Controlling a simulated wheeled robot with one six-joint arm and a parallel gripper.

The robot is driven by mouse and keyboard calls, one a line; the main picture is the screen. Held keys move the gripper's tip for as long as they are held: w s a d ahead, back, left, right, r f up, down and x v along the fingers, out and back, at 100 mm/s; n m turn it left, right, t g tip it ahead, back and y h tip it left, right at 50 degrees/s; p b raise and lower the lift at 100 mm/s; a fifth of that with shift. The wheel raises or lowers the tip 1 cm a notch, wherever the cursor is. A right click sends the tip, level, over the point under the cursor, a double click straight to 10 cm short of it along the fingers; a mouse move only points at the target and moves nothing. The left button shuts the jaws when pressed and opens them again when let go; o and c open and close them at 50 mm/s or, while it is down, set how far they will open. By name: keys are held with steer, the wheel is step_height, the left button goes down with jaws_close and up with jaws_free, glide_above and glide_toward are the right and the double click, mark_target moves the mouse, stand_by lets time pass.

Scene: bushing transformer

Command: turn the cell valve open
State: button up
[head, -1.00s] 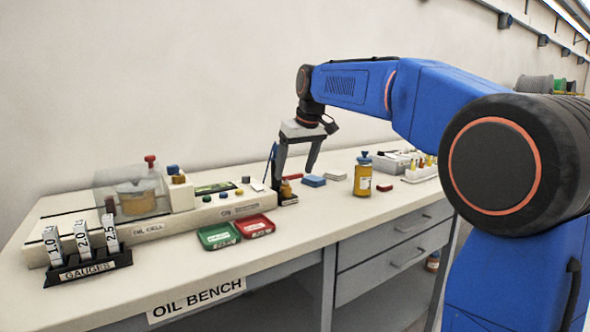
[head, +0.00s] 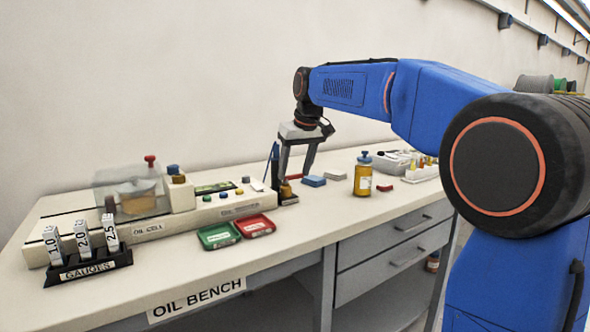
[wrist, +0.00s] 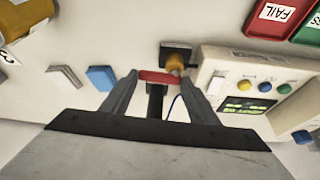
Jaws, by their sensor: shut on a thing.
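The cell valve is a red bar handle (wrist: 158,77) beside a brass body (wrist: 174,62) on a dark base, at the right end of the oil cell unit. In the head view, the brass body (head: 286,190) shows low beside my left finger. My gripper (wrist: 158,74) has its two fingers at the two ends of the red handle and is shut on it. It also shows in the head view (head: 294,177), pointing down over the valve. The fingers partly hide the handle there.
The oil cell unit (head: 150,230) with buttons stands left of the valve. Green (head: 219,236) and red (head: 255,226) trays lie in front. A blue block (head: 314,181) and an amber bottle (head: 362,177) stand to the right. A gauge rack (head: 85,271) is far left.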

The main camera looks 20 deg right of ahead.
steer(key=m, duration=0.2)
steer(key=s+m+h, duration=0.1)
steer(key=shift+a+m, duration=0.2)
steer(key=shift+m, duration=0.2)
steer(key=shift+s+a+m+g+h, duration=0.2)
steer(key=shift+a+m+g+h, duration=0.4)
steer(key=shift+m, duration=1.65)
steer(key=shift+s+a+m+g+h, duration=0.3)
steer(key=shift+m+h, duration=0.5)
steer(key=shift+m, duration=1.4)
steer(key=shift+s+a+m+g+h, duration=0.1)
steer(key=shift+a+m+g+h, duration=0.5)
steer(key=shift+m, duration=1.65)
steer(key=shift+d, duration=0.15)
steer(key=o, duration=1)
steer(key=shift+o, duration=0.2)
